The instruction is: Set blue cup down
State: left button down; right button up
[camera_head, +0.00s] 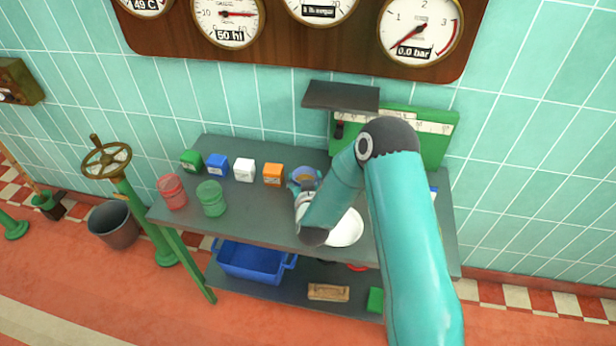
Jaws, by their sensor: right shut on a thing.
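The blue cup (305,175) is at the middle of the grey table (240,215), with its rim facing up and a brownish inside showing. My right gripper (303,193) is shut on the cup from its near side. The arm hides part of the gripper and the lower part of the cup. I cannot tell whether the cup's base touches the table top. My left gripper is not in view.
Green (191,160), blue (217,164), white (244,170) and orange (273,175) boxes line the table left of the cup. Red (172,191) and green (211,198) jars stand nearer. A white dish (346,230) and green scale (432,140) are to the right.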

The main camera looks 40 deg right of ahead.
jog(key=shift+f, duration=0.1)
jog(key=o, duration=1.1)
jog(key=shift+o, duration=0.2)
jog(key=shift+r, duration=0.2)
jog(key=b+v, duration=0.2)
jog(key=v, duration=1)
